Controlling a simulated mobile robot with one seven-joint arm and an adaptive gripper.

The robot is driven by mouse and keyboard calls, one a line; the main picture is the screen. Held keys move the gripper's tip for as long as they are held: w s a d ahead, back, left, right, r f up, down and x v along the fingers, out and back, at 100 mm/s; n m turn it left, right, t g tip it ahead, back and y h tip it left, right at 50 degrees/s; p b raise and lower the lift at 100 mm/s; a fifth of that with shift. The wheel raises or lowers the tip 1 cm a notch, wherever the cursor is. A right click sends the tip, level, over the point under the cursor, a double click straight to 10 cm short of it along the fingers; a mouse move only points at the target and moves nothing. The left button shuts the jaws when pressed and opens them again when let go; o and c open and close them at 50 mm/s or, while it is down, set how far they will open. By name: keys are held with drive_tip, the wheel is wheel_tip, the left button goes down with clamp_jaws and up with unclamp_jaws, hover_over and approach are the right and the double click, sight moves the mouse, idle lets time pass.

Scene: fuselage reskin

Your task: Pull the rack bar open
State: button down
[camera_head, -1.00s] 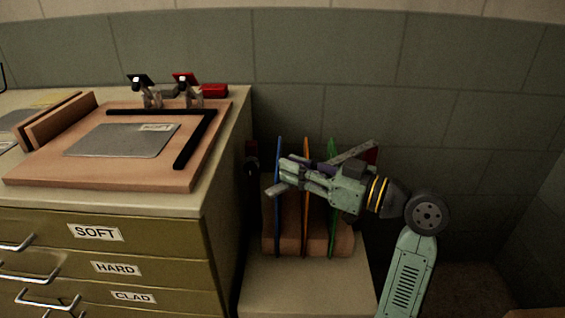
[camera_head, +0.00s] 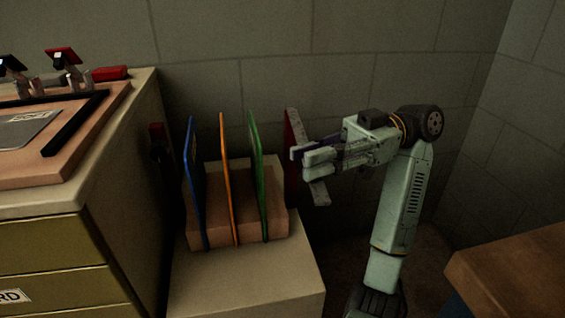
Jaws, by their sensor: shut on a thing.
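The rack bar (camera_head: 319,192) is a pale grey flat strip with holes, standing steeply slanted at the right end of the rack. My gripper (camera_head: 304,158) is shut on its middle and hides that part. The rack's wooden block (camera_head: 270,222) holds upright blue (camera_head: 191,170), orange (camera_head: 226,180) and green (camera_head: 257,170) panels. A dark red panel (camera_head: 289,150) at the right is partly hidden by the bar and my gripper. The bar does not cross the blue, orange and green panels in this view.
The rack stands on a pale stand (camera_head: 245,285). A drawer cabinet (camera_head: 110,200) with a wooden board on top is at the left. A brown tabletop (camera_head: 520,270) is at the lower right. A block wall (camera_head: 390,65) closes the back.

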drive_tip(key=shift+d+f+n+g+h+b, duration=0.1)
drive_tip(key=shift+d+n+g+h+b, duration=0.25)
drive_tip(key=shift+d, duration=0.25)
drive_tip(key=c, duration=1.4)
unclamp_jaws()
drive_tip(key=shift+w, duration=0.1)
wheel_tip(320, 180, up, 10)
drive_tip(key=shift+r, duration=0.1)
